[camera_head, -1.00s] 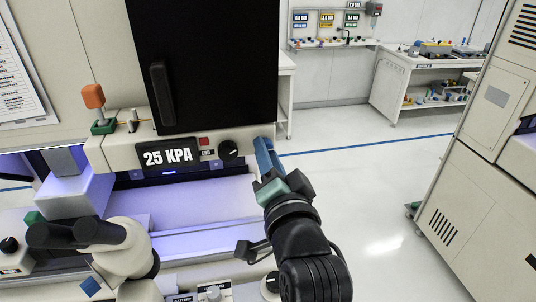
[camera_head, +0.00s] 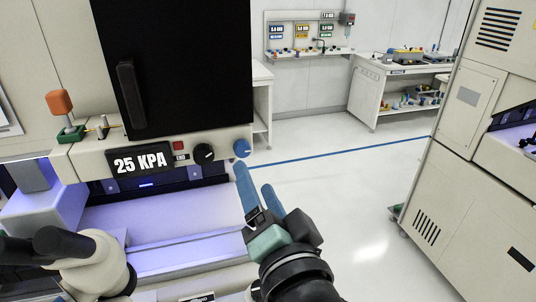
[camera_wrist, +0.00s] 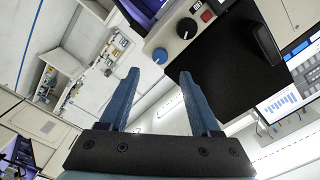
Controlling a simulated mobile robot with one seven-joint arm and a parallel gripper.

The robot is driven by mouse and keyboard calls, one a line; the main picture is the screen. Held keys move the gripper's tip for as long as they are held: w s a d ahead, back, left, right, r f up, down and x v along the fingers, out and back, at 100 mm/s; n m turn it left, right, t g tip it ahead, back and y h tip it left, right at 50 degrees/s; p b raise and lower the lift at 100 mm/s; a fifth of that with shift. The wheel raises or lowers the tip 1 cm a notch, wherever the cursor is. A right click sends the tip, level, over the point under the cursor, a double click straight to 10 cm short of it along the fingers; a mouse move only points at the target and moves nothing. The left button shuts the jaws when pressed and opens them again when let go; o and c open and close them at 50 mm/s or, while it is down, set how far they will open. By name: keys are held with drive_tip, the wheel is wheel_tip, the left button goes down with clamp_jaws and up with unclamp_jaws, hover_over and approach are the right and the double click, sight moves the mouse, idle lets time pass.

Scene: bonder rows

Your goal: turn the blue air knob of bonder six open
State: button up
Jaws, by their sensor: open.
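The blue air knob (camera_head: 241,148) is a small round blue knob at the right end of the bonder's front panel (camera_head: 225,137). It also shows in the wrist view (camera_wrist: 160,55), beyond and between my two blue fingers. The display (camera_head: 140,162) on the same panel reads 25 KPA. My gripper (camera_head: 258,188) is open and empty, just below and in front of the knob, apart from it. In the wrist view the fingers (camera_wrist: 155,92) stand wide apart. No number for this bonder is readable.
A black knob (camera_head: 203,154) and a red button (camera_head: 178,146) sit left of the blue knob. A microscope eyepiece (camera_head: 62,242) stands at lower left. Another machine (camera_head: 470,150) stands at the right, with clear floor (camera_head: 350,190) between.

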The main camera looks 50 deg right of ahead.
drive_tip(key=shift+p+v, duration=2.6)
drive_tip(key=shift+p, duration=1.55)
drive_tip(key=w+a+r+n+t+y+b, duration=0.2)
drive_tip(key=w+a+r+n+t, duration=0.3)
drive_tip(key=r, duration=0.3)
drive_tip(key=w+a+r+n+t+y+b, duration=0.2)
drive_tip(key=w+a+r+n, duration=0.15)
drive_tip(key=a+r, duration=0.4)
drive_tip(key=s+a+r+n+t+y+b, duration=0.2)
drive_tip(key=a+r+n+t+y, duration=0.3)
drive_tip(key=r, duration=0.9)
drive_tip(key=a+n, duration=0.3)
drive_tip(key=a, duration=0.2)
drive_tip(key=shift+s+a+y+b, duration=0.2)
drive_tip(key=shift+a+y+b, duration=0.1)
drive_tip(key=shift+a+b, duration=0.1)
